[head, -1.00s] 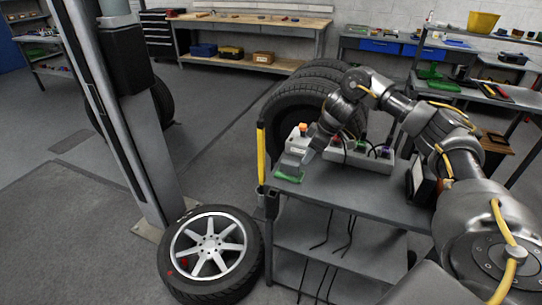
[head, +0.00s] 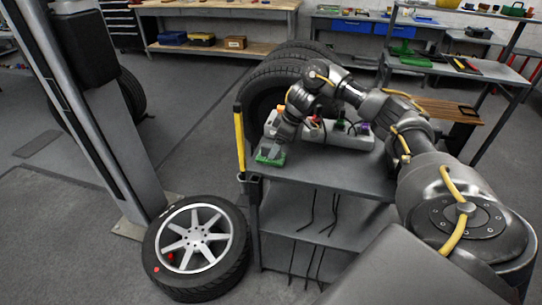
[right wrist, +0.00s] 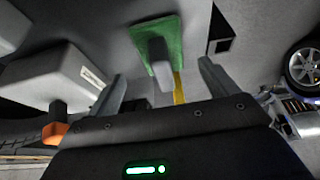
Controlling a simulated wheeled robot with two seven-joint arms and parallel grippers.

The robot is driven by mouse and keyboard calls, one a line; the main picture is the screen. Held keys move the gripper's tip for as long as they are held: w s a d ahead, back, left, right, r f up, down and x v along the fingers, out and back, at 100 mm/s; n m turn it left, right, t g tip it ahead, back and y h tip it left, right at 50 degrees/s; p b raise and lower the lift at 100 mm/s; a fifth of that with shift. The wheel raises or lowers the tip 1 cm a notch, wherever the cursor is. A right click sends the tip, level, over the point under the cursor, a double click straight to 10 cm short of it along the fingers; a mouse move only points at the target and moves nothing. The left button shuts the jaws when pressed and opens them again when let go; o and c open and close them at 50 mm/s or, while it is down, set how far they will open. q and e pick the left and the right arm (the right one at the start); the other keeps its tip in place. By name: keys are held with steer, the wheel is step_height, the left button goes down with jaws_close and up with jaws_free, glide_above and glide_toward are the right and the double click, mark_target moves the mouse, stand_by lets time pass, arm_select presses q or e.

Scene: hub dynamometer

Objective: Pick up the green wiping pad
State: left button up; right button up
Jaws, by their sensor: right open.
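The green wiping pad (head: 268,159) lies flat near the left front corner of the grey cart's top. In the right wrist view the green pad (right wrist: 172,30) has a grey block-like handle standing on it. My right gripper (head: 277,147) is right over the pad and hides part of it in the head view. In the right wrist view my right gripper (right wrist: 160,84) is open, with one finger on each side of the handle and visible space beside it. My left gripper is in no view.
The grey cart (head: 340,176) carries a light-grey control box (head: 345,137) with coloured buttons and cables, close behind the gripper. A yellow-handled post (head: 239,140) stands at the cart's left edge. A wheel (head: 196,240) lies on the floor to the left. Tyres stand behind the cart.

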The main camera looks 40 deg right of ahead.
mark_target(272, 146)
steer(key=x, duration=0.4)
steer(key=shift+w+a+r, duration=0.1)
steer(key=shift+a, duration=0.15)
steer(key=shift+w+f, duration=0.1)
steer(key=shift+f, duration=0.35)
steer(key=c, duration=1.1)
steer(key=shift+w+r, duration=0.1)
steer(key=shift+r, duration=0.55)
steer(key=r, duration=0.2)
steer(key=shift+s+r, duration=0.25)
steer(key=shift+r, duration=0.05)
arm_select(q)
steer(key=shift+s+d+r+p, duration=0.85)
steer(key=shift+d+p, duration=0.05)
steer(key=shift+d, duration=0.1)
arm_select(e)
steer(key=shift+s+a+r, duration=0.1)
steer(key=shift+s+r, duration=1.45)
steer(key=shift+s, duration=0.75)
steer(key=shift+s+a+r, duration=0.1)
steer(key=shift+s+r, duration=1.4)
steer(key=shift+s, duration=0.75)
steer(key=shift+s+r, duration=1.55)
steer(key=shift+s, duration=0.75)
